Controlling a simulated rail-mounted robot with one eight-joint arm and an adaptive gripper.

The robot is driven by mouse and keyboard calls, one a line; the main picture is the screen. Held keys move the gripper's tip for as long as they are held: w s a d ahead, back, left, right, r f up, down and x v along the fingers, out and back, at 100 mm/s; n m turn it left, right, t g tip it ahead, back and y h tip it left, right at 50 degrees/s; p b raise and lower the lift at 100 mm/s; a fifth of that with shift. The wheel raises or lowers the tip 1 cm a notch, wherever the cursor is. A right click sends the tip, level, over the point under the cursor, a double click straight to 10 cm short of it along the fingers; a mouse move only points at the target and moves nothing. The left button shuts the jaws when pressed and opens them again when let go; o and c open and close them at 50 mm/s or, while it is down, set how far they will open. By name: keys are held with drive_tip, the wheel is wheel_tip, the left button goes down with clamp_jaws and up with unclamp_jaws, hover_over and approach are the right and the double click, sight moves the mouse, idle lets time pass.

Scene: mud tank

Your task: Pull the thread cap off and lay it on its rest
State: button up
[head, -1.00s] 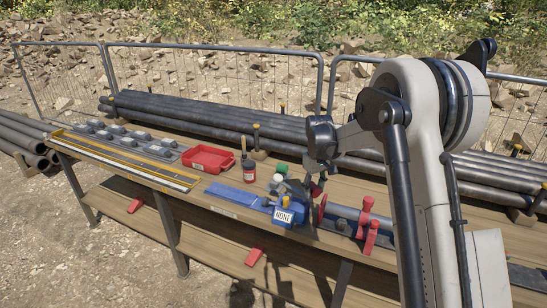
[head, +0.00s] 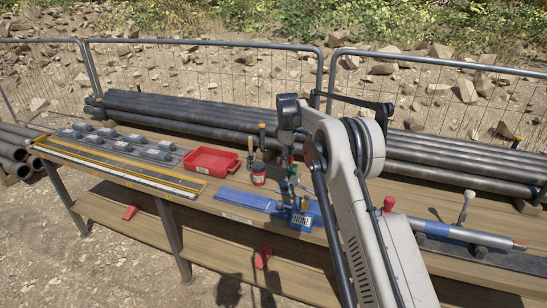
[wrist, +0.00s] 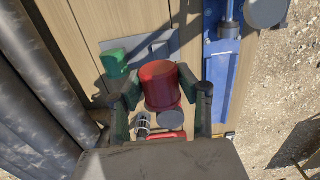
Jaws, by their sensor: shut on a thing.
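The red thread cap (wrist: 160,84) is between the fingers of my gripper (wrist: 160,78) in the wrist view, clear of any pipe end. My gripper is shut on it. In the head view my gripper (head: 288,180) is over the bench beside the blue tool, and the cap is too small there to make out well.
A green piece (wrist: 114,63) lies by the plate. The blue tool (head: 245,200) with a NONE label lies close to my gripper. A red and black pot (head: 258,174) and a red tray (head: 212,161) stand to the left. Long dark pipes (head: 180,113) line the back.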

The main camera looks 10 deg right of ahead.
drive_tip(key=shift+w+a, duration=0.1)
drive_tip(key=shift+a, duration=0.05)
drive_tip(key=shift+f, duration=0.6)
drive_tip(key=b, duration=0.3)
hover_over(287, 184)
wheel_tip(287, 184, down, 6)
drive_tip(key=shift+r, duration=0.1)
drive_tip(key=shift+f, duration=0.75)
drive_tip(key=shift+f+b, duration=0.5)
drive_tip(key=shift+b, duration=0.45)
drive_tip(key=o, duration=1)
